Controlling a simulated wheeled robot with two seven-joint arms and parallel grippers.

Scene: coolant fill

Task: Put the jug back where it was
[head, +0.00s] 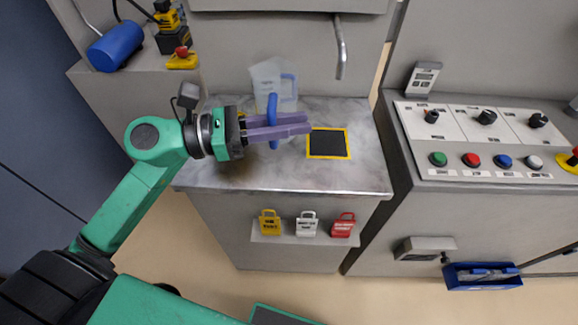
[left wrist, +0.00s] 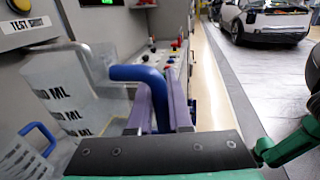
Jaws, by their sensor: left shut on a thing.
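My left gripper (head: 292,128) is over the marble counter, its purple fingers shut on the upright blue handle (head: 272,104) of a clear jug. In the left wrist view, the handle (left wrist: 140,73) passes between the fingers, with the jug's clear body (left wrist: 75,90) to its left. A second blue handle (head: 289,86) shows behind on a clear jug body (head: 265,75) at the back wall. It also shows at lower left in the wrist view (left wrist: 38,134). The see-through bodies overlap in the head view. I cannot tell whether the held jug touches the counter. My right gripper is out of view.
A black pad with a yellow border (head: 328,143) lies bare on the counter (head: 364,175), right of the gripper. A bent metal spout (head: 341,50) hangs above. A control panel (head: 465,125) stands to the right. Colored lockout tags (head: 307,224) hang on the counter's front.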

